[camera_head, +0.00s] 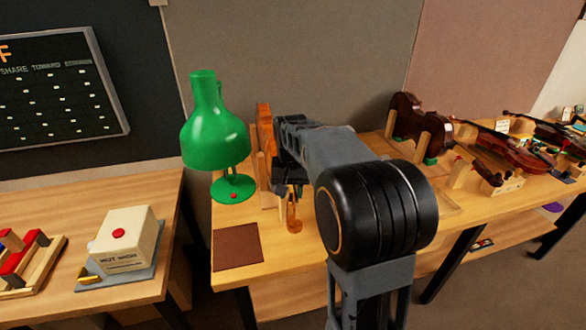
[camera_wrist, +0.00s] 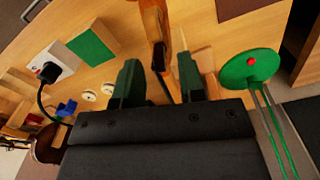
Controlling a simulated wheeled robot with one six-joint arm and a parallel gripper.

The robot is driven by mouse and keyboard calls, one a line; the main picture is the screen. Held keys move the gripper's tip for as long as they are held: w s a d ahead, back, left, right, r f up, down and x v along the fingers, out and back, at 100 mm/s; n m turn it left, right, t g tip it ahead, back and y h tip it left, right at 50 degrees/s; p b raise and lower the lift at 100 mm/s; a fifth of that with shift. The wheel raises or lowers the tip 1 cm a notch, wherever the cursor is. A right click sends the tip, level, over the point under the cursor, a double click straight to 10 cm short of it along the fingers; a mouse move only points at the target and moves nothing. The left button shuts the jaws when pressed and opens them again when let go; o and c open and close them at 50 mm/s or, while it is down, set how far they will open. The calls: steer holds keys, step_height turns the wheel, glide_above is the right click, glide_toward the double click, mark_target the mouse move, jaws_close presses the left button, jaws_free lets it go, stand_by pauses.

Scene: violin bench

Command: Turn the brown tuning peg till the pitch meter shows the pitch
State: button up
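My gripper (camera_head: 291,180) reaches down over the middle bench in the head view, beside an upright orange-brown wooden piece (camera_head: 264,128). In the wrist view its two dark green fingers stand apart, and my gripper (camera_wrist: 158,68) is open. An orange-brown instrument head (camera_wrist: 152,18) reaches in from the top, toward the gap between the fingers. A dark brown part (camera_wrist: 158,56), possibly the tuning peg, shows at its end between the fingers, with space on both sides. In the head view part of the instrument head (camera_head: 294,214) shows below my gripper. My arm hides the rest. I cannot make out a pitch reading.
A green lamp (camera_head: 214,140) stands close left of my gripper; its base (camera_wrist: 248,72) is right of the fingers in the wrist view. A brown mat (camera_head: 237,247) lies in front. Several violins (camera_head: 500,150) are at right. A dark board (camera_head: 55,90) hangs at left.

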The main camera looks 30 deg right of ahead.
step_height(320, 180, up, 12)
stand_by(0.4)
steer(key=shift+f, duration=0.1)
stand_by(1.6)
steer(key=n, duration=0.1)
glide_above(291, 194)
steer(key=shift+t, duration=0.4)
step_height(291, 194, down, 4)
steer(key=shift+f, duration=0.15)
steer(key=s+a+f+n+t, duration=0.1)
steer(key=s+a+f, duration=0.3)
steer(key=s, duration=0.4)
steer(key=s+a+f+n+t, duration=0.2)
steer(key=s+a+f+n, duration=0.1)
steer(key=s, duration=0.5)
steer(key=shift+a+f, duration=0.65)
steer(key=shift+f, duration=0.1)
